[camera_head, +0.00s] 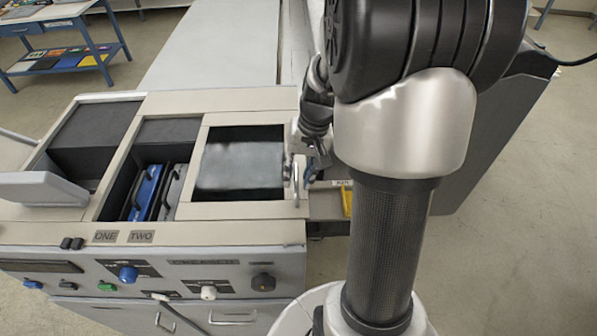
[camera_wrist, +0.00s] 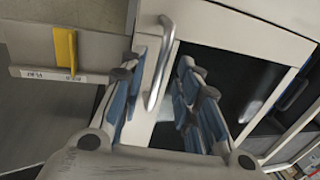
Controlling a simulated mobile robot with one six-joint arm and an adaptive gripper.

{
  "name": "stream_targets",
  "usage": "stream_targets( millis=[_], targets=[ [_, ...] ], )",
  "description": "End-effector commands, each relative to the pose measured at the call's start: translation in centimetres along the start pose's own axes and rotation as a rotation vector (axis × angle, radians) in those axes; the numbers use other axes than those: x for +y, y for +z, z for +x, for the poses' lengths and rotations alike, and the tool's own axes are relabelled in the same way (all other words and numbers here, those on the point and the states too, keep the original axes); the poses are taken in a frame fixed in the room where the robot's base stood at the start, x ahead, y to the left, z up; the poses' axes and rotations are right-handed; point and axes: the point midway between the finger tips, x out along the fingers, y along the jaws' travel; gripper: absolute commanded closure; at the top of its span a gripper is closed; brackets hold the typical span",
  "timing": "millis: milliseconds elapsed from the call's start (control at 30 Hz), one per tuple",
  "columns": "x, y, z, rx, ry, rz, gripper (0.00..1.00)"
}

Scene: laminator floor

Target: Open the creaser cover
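The creaser cover (camera_head: 252,209) is a beige frame around a dark, glassy window and lies flat and closed on the machine top. Its bar handle (camera_head: 295,180) stands on the right edge. In the wrist view the silver handle (camera_wrist: 160,65) rises from the pale cover frame (camera_wrist: 223,38). My gripper (camera_head: 313,160) is at the handle's right side in the head view. In the wrist view my gripper (camera_wrist: 163,60) is open, with one blue-padded finger on each side of the handle. Gaps show between the handle and the fingers; contact cannot be made out.
A yellow lever (camera_head: 347,200) on a labelled plate sits right of the cover; it also shows in the wrist view (camera_wrist: 66,52). Left of the cover, an open bay holds a blue cassette (camera_head: 145,192) and a grey one (camera_head: 173,188). Knobs line the front panel (camera_head: 190,275).

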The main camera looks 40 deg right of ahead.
Motion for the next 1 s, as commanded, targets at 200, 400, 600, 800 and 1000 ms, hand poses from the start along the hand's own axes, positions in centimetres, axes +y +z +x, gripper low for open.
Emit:
stream_targets(
  millis=[200, 400, 600, 800, 1000],
  targets=[
    [0.0, -0.1, -1.7, 0.005, -0.001, 0.0, 0.7],
    [0.0, -0.2, -5.9, 0.007, 0.0, 0.0, 0.7],
    [0.0, -0.1, -9.8, 0.005, 0.0, 0.0, 0.7],
    [0.0, 0.0, -11.7, 0.002, 0.0, 0.0, 0.7],
    [0.0, 0.0, -12.1, -0.001, 0.0, 0.0, 0.7]
  ],
)
